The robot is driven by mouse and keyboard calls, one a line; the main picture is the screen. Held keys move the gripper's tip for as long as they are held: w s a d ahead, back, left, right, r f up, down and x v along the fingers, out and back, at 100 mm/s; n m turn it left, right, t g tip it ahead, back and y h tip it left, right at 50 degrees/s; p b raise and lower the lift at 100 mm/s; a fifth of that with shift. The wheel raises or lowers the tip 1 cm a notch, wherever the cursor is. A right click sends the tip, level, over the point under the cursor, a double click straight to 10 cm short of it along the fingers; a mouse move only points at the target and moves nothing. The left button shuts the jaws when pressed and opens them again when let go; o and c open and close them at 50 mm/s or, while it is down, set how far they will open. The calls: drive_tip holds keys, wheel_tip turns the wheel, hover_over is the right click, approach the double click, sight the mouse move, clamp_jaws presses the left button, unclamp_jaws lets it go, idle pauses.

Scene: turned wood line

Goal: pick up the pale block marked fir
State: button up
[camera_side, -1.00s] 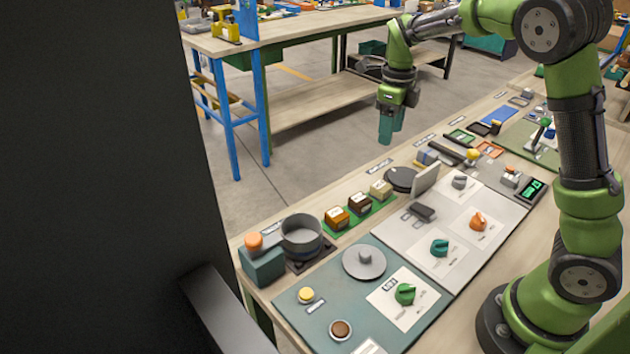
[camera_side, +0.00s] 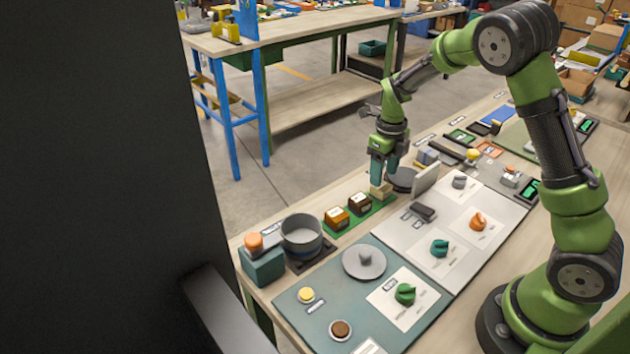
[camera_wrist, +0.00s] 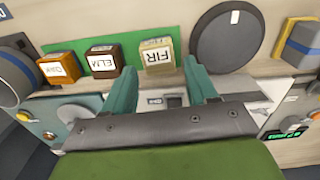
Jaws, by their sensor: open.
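The pale block marked FIR (camera_wrist: 157,57) stands on the green strip, at the right end of a row of three blocks. In the wrist view it shows between my two teal fingertips, with a gap on each side. My gripper (camera_side: 383,178) is open, pointing down, with its fingertips at about the top of the pale block (camera_side: 380,191). The fingers hide part of the block in the side view. The brown block marked ELM (camera_wrist: 104,61) and the orange-brown block marked OAK (camera_wrist: 58,69) stand to its left.
A dark round disc (camera_wrist: 227,37) lies close to the right of the pale block. A grey upright plate (camera_side: 425,179) stands nearby. A grey round pot (camera_side: 302,236) is at the left of the bench. Panels with knobs (camera_side: 440,246) lie in front.

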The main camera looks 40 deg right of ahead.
sight(381, 191)
wheel_tip(381, 191, down, 5)
drive_tip(key=shift+a, duration=0.1)
drive_tip(key=c, duration=0.7)
drive_tip(key=shift+r, duration=0.1)
